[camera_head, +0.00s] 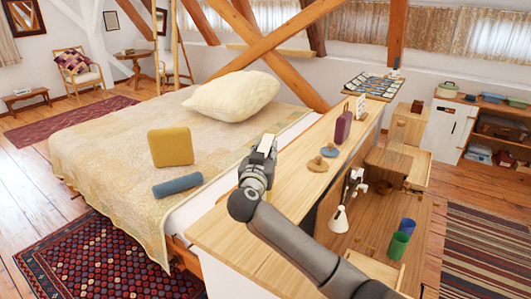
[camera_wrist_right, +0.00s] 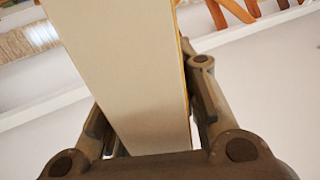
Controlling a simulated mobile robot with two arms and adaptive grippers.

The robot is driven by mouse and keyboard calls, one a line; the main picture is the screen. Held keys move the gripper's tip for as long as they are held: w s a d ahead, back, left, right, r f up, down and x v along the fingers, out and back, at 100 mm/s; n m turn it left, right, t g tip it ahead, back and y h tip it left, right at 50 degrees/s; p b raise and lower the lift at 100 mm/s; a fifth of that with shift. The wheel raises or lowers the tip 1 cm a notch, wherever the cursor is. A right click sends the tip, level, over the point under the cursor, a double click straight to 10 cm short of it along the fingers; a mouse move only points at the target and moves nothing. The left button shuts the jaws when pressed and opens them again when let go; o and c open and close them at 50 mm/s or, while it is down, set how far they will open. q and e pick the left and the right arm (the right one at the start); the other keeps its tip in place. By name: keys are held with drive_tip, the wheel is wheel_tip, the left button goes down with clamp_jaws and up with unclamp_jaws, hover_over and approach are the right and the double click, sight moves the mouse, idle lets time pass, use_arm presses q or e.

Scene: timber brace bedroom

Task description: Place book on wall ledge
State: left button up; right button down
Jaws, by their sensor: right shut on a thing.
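My right gripper (camera_head: 261,163) is above the near end of the long wooden counter, beside the bed. It is shut on a pale, flat thing, which looks like the book (camera_head: 267,144). In the right wrist view the book (camera_wrist_right: 125,65) is a cream slab with a thin yellowish right edge, standing between the two fingers. Its lower end is hidden by the gripper. A narrow wooden ledge (camera_head: 290,52) runs along the white wall behind the bed, partly hidden by crossing timber braces. The book is well apart from it. My left gripper is not in view.
The bed (camera_head: 95,150) holds a cream pillow (camera_head: 232,96), a yellow cushion (camera_head: 170,146) and a blue roll (camera_head: 178,185). Diagonal braces (camera_head: 297,85) cross before the wall.

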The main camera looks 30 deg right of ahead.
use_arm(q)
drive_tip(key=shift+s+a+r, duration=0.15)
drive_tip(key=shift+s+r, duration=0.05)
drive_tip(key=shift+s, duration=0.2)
use_arm(e)
drive_tip(key=shift+f, duration=0.5)
drive_tip(key=c, duration=1.5)
unclamp_jaws()
drive_tip(key=shift+f, duration=0.15)
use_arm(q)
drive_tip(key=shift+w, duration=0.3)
use_arm(e)
drive_tip(key=o, duration=0.4)
use_arm(q)
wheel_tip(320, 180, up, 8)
drive_tip(key=p, duration=0.8)
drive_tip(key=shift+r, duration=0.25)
use_arm(e)
drive_tip(key=v, duration=1.2)
drive_tip(key=shift+s, duration=0.1)
